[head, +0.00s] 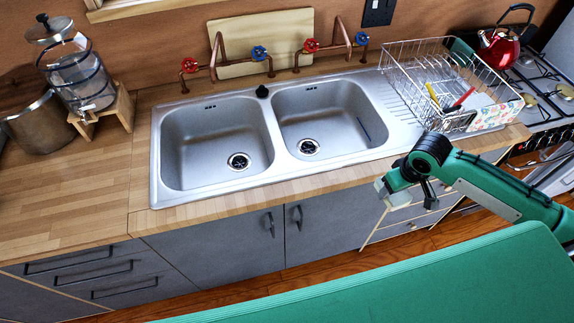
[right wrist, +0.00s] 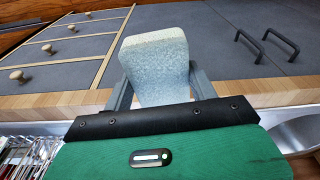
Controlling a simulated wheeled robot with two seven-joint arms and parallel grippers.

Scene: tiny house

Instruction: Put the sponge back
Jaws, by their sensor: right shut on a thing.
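The sponge (right wrist: 155,68) is pale grey-blue with a cream edge in the right wrist view. My right gripper (right wrist: 160,88) is shut on it, with a grey finger on either side. In the head view my right gripper (head: 388,187) is in front of the counter's front edge, right of the double sink (head: 266,134) and below the dish rack. Only a small pale bit shows at its tip there. My left gripper is not in view.
The wire dish rack (head: 398,75) holds utensils and a patterned item. Red and blue taps (head: 260,53) stand behind the empty basins. A red kettle (head: 503,50) sits on the stove. A glass dispenser (head: 75,70) and a pot (head: 38,125) stand left.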

